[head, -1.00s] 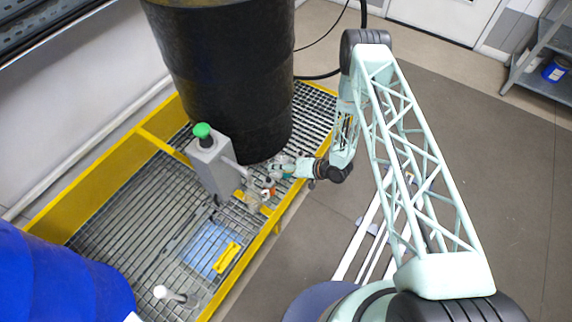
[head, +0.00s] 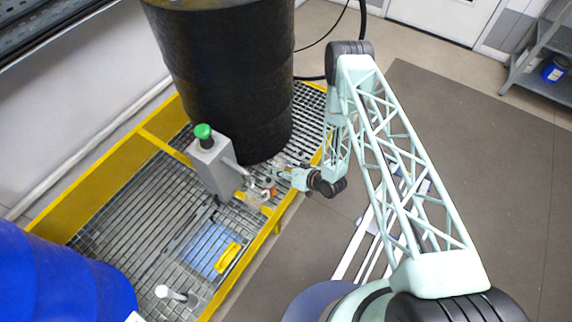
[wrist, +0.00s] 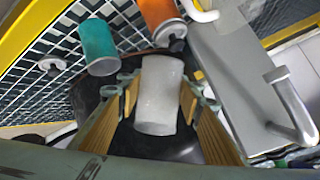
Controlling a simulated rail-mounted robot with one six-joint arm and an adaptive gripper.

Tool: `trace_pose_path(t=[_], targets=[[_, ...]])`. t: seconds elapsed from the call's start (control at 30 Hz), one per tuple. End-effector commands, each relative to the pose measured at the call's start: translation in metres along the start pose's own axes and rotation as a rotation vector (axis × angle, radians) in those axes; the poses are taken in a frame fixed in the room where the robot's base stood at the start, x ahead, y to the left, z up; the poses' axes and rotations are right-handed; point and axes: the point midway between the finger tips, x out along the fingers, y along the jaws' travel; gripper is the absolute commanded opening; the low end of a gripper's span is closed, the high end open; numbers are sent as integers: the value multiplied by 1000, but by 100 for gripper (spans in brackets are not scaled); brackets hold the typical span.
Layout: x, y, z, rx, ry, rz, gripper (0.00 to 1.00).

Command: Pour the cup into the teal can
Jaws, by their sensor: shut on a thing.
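The cup (wrist: 157,112) is whitish and sits between the yellow-padded fingers of my gripper (wrist: 160,90) in the wrist view. My gripper is shut on it. The teal can (wrist: 98,42) stands apart from the cup, at its upper left in that view. In the head view my gripper (head: 280,172) is low over the grating, near the foot of the black drum. The cup and the teal can are too small or hidden to make out there. I cannot tell whether the cup holds anything.
An orange can (wrist: 158,14) is beyond the cup. A grey box with a green knob (head: 211,165) stands left of my gripper. The black drum (head: 230,80) rises behind it. A blue drum (head: 60,275) is at lower left.

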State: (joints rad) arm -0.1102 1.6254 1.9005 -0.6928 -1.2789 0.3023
Motion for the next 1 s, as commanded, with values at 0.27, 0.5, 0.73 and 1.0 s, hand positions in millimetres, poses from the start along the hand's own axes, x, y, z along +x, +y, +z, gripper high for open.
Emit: trace_pose_path(t=[0.27, 0.5, 0.73, 1.0], targets=[[-4, -8, 2, -83, 52, 29, 21], [-8, -14, 3, -163, 101, 59, 21], [-7, -16, 9, -240, 148, 88, 21], [-6, -18, 15, -327, 201, 119, 21]])
